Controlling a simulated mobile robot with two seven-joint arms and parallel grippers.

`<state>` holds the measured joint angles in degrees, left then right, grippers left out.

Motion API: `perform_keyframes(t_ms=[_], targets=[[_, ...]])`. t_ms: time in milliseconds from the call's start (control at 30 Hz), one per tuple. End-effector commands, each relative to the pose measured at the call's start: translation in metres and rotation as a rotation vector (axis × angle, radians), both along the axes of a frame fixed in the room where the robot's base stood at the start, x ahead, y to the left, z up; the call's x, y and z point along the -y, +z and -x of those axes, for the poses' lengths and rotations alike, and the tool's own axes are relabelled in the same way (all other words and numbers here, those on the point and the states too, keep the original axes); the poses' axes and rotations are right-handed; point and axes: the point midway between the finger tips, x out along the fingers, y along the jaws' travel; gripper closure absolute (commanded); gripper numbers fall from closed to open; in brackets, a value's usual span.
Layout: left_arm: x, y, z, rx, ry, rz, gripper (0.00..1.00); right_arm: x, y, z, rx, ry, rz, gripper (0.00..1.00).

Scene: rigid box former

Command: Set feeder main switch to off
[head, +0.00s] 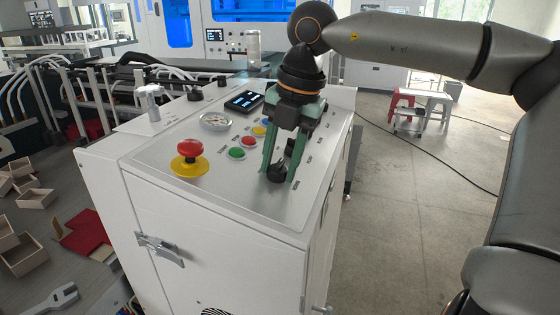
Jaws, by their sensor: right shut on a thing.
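The white control cabinet (235,205) has a sloped panel on top with several buttons and knobs. A black rotary knob (275,171) near the panel's front right edge is most likely the feeder main switch. Its label is too small to read. My right gripper (281,175) points down from above with its green fingers around this knob, shut on it. The fingers partly hide the knob, so I cannot tell which position it points to. My left gripper is not in view.
A red emergency stop on a yellow base (188,158) stands left of the gripper.

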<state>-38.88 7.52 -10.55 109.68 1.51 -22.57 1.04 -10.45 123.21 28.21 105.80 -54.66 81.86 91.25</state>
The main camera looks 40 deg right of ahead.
Motion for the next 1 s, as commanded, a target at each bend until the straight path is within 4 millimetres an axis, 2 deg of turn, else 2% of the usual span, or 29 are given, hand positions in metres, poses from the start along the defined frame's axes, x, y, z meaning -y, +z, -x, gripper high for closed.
perform_keyframes(t_ms=[367,1000], targets=[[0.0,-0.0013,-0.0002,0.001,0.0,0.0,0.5,0.0002,0.0001,-0.0001,0.009,0.086,0.02,1.0],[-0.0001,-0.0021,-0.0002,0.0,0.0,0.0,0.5,-0.0002,0.0006,0.0001,0.064,0.636,0.125,1.0]])
